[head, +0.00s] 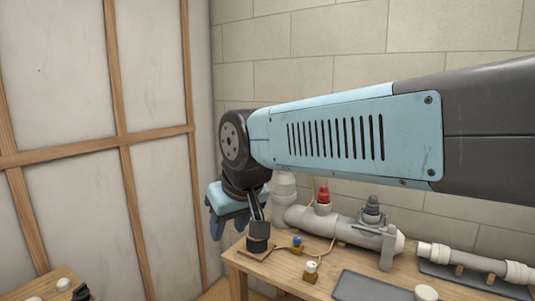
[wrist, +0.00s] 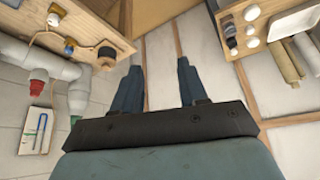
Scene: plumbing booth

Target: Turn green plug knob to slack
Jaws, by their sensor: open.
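A small green edge, likely the green plug knob (wrist: 75,119), shows at the end of a white pipe stub in the wrist view, partly cut off by my gripper's body. In the head view the matching white stub (head: 284,186) stands at the left end of the pipe; its top is hidden behind my arm. My gripper (wrist: 158,82) is open and empty, its two fingers well apart. In the head view it hangs left of the bench (head: 215,226), apart from the pipe and the knobs.
The white pipe (head: 345,226) carries a red knob (head: 323,195) and a dark grey knob (head: 373,205). The wooden bench (head: 262,275) also holds small fittings and a grey mat (head: 372,287). A block wall stands behind, a wood-framed panel wall at left. A second table (wrist: 232,15) holds jars.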

